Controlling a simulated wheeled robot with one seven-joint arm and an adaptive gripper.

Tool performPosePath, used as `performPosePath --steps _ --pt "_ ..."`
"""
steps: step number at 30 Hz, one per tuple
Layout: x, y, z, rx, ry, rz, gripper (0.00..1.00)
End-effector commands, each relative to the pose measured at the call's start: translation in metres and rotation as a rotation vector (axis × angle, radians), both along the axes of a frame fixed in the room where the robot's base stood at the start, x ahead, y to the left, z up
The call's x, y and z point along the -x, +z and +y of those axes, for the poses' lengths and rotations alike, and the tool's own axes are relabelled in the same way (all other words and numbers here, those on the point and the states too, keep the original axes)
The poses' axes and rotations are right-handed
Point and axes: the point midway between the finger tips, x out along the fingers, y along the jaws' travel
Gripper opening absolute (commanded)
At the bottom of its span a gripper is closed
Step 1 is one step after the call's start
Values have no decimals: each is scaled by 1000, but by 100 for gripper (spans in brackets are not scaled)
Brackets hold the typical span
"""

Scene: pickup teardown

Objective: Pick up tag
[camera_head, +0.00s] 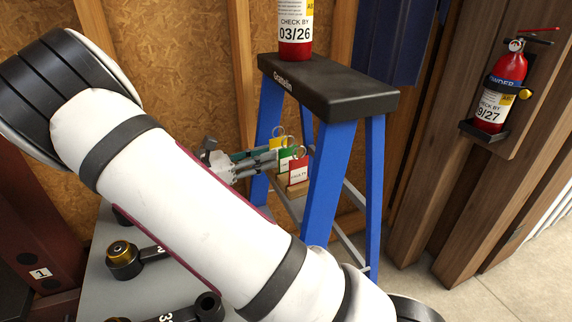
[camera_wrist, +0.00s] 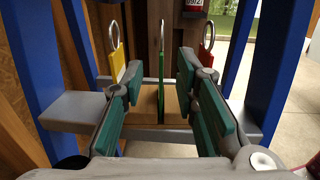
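Three tags with metal rings stand upright in a wooden holder (camera_wrist: 176,108) on a cross-shelf of the blue stepladder. They are a yellow tag (camera_head: 276,143), a green tag (camera_head: 283,158) and a red tag (camera_head: 299,171) with white lettering. In the wrist view the yellow tag (camera_wrist: 117,62) is at left, the green tag (camera_wrist: 161,78) in the middle and the red tag (camera_wrist: 206,58) at right. My gripper (camera_wrist: 161,75) is open, with its green-padded fingers on either side of the green tag and a gap on each side. The finger ends partly hide the outer tags.
The blue ladder (camera_head: 331,175) has a black top step (camera_head: 325,88) bearing a red and white cylinder (camera_head: 295,30). Its legs flank my gripper. A red extinguisher (camera_head: 500,92) hangs at right. A grey bench (camera_head: 105,285) with black parts is at lower left.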

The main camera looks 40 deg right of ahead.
Motion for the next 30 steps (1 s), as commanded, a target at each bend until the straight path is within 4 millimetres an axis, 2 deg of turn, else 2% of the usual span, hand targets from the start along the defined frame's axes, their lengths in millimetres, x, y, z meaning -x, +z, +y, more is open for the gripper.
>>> performPosePath --steps 3,10,18,25,26,29,30 --pt "4 1 -13 -1 -5 0 28" --pt "7 2 -31 -3 -5 -1 28" --pt "14 4 -66 -3 -4 -3 28" --pt "14 4 -69 -3 -3 -3 28" --pt "14 4 -69 -3 -3 -3 23" --pt "14 4 -69 -4 -3 -3 0" --pt "14 4 -69 -4 -3 -3 0"
